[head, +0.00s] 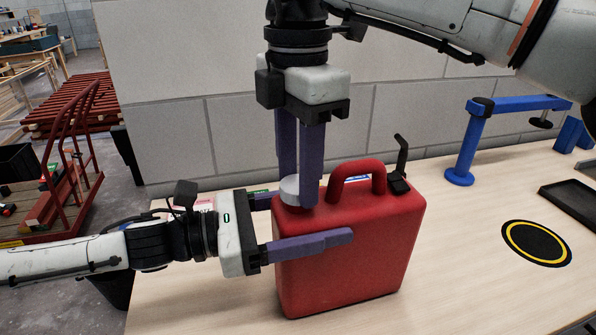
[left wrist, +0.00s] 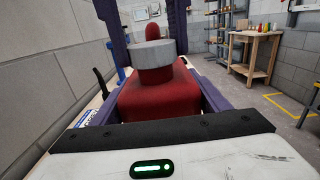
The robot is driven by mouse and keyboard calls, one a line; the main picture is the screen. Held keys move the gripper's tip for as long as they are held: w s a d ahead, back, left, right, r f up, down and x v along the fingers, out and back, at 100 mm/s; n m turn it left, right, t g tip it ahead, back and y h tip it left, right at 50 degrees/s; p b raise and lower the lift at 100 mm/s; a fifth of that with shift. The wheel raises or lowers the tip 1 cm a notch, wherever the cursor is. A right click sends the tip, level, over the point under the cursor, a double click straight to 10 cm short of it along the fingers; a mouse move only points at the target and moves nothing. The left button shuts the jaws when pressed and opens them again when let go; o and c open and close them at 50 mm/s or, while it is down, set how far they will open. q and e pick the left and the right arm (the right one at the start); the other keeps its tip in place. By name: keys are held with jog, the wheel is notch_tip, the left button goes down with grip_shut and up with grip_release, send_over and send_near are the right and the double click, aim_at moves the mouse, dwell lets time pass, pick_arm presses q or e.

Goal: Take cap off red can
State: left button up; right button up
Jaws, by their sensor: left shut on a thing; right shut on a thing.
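My left gripper (head: 314,218) reaches in level from the left and is shut on the can, one finger along the near face and one behind. A pale round cap (head: 289,187) is at the can's top left corner. My right gripper (head: 301,193) points down from above and is shut on the cap. In the left wrist view the cap (left wrist: 153,55) shows grey above the can (left wrist: 158,95). I cannot tell whether it still touches the neck.
A blue stand (head: 463,150) is at the back right of the table (head: 455,270). A black disc with a yellow ring (head: 537,243) and a dark tray (head: 575,203) lie on the right. A block wall is behind.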

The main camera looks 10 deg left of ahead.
jog(key=n, duration=0.6)
jog(key=shift+n, duration=0.4)
jog(key=n, duration=0.6)
jog(key=shift+n, duration=0.3)
jog(key=n, duration=1.2)
jog(key=shift+n, duration=0.4)
jog(key=n, duration=0.4)
jog(key=shift+r, duration=0.1)
jog(key=n, duration=0.6)
jog(key=shift+n, duration=0.3)
jog(key=n, duration=0.9)
jog(key=shift+n, duration=0.4)
jog(key=shift+r, duration=0.2)
